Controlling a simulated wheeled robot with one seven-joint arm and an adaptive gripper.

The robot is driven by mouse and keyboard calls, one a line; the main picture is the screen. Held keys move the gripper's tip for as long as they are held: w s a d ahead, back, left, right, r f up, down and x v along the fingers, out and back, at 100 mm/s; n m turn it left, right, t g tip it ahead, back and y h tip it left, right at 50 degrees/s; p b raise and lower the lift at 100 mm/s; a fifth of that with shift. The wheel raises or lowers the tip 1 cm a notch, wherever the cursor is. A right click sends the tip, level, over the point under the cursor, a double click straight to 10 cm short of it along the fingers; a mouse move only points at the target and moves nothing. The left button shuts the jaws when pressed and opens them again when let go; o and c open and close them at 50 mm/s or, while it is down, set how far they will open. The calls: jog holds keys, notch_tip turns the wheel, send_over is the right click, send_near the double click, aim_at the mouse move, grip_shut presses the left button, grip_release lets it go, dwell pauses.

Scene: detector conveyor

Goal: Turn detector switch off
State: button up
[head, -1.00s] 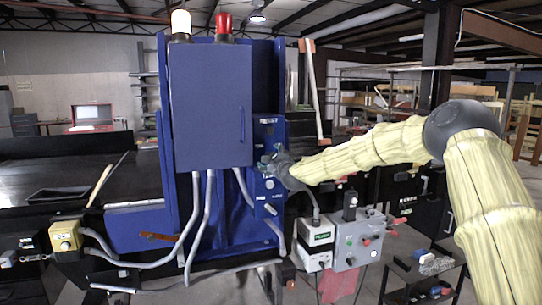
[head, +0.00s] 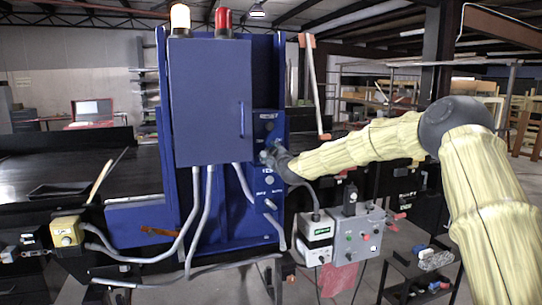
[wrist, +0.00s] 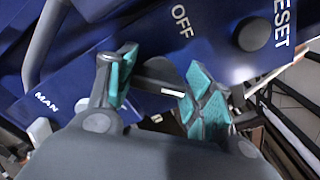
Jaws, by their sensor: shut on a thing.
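The detector switch is a dark knob (wrist: 160,74) with a white mark, on the blue panel (head: 266,222), seen up close in the wrist view. The OFF label (wrist: 182,21) is printed beside it. My gripper (wrist: 160,88) has its teal-padded fingers on both sides of the knob and is shut on it. In the head view my gripper (head: 268,157) is against the panel, and the knob is largely hidden behind it. The mark points toward the right-hand finger, not plainly at the OFF label.
A dark round button (wrist: 252,34) sits beside the RESET label. A white-tipped control (wrist: 40,131) is near the MAN label. A tall blue cabinet (head: 209,105) stands left of the panel. A grey control box (head: 358,238) and cables hang below right.

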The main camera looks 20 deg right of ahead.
jog(key=shift+f+b, duration=0.2)
jog(key=shift+b, duration=0.1)
jog(key=n+b, duration=0.1)
jog(key=b, duration=0.1)
jog(key=n+b, duration=0.1)
jog(key=b, duration=0.1)
jog(key=shift+a+f+n, duration=0.1)
jog(key=shift+f+n, duration=0.1)
jog(key=shift+n, duration=0.2)
jog(key=n+b, duration=0.5)
jog(key=b, duration=0.1)
jog(key=shift+f, duration=0.1)
jog(key=n+b, duration=0.3)
jog(key=n, duration=0.2)
jog(key=n+b, duration=0.3)
jog(key=n, duration=0.1)
jog(key=shift+f+n, duration=0.15)
jog(key=shift+n, duration=0.25)
jog(key=o, duration=0.8)
jog(key=shift+c, duration=0.2)
jog(key=shift+o, duration=1.3)
